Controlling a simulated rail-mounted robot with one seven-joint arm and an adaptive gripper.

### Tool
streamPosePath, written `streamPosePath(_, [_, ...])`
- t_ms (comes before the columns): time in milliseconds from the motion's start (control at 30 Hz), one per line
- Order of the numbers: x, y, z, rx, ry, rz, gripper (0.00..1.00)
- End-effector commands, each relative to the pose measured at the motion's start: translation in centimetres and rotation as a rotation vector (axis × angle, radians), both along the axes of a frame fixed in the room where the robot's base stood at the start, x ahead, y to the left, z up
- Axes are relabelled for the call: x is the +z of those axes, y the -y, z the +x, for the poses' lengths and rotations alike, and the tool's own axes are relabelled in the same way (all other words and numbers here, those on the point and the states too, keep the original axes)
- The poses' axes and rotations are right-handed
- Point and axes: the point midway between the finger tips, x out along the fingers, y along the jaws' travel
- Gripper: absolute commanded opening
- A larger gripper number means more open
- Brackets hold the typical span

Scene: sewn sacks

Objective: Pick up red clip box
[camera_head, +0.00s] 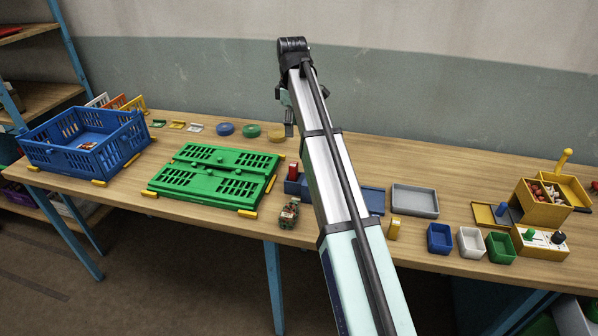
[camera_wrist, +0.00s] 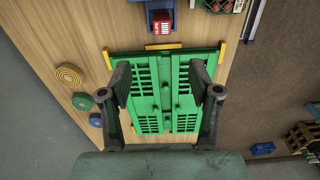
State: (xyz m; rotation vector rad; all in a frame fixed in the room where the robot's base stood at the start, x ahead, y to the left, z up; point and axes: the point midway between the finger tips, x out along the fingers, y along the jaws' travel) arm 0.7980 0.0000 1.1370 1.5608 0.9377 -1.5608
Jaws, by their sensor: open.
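A small red box (camera_head: 293,172) with white marking stands at a blue holder (camera_head: 292,187) on the table, just right of the green folded crate in the head view. In the wrist view the red box (camera_wrist: 161,23) is at the top edge, at the blue holder (camera_wrist: 151,5). I take it to be the red clip box; its clip cannot be made out. My gripper (camera_wrist: 160,82) is open and empty above the green folded crate (camera_wrist: 145,75), apart from the red box. In the head view the gripper (camera_head: 289,128) is partly hidden by my arm.
A blue crate (camera_head: 42,152) stands left of the green crate. Tape rolls (camera_head: 250,131) lie behind. A small patterned item (camera_head: 289,214) is near the front edge. Right of my arm are a grey tray (camera_head: 415,201), small bins (camera_head: 440,238) and a yellow box (camera_head: 541,207).

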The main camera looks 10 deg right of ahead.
Motion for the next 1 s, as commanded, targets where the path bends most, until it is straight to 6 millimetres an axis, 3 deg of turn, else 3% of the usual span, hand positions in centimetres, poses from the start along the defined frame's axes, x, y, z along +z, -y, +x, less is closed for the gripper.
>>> streamPosePath(300, [-6.2,-0.1,-0.2,-0.002,-0.003,-0.001,0.62])
streamPosePath(500, [-9.2,-0.1,-0.1,-0.002,-0.001,-0.002,0.62])
streamPosePath(1000, [-12.4,0.0,-0.5,-0.003,-0.001,-0.002,0.62])
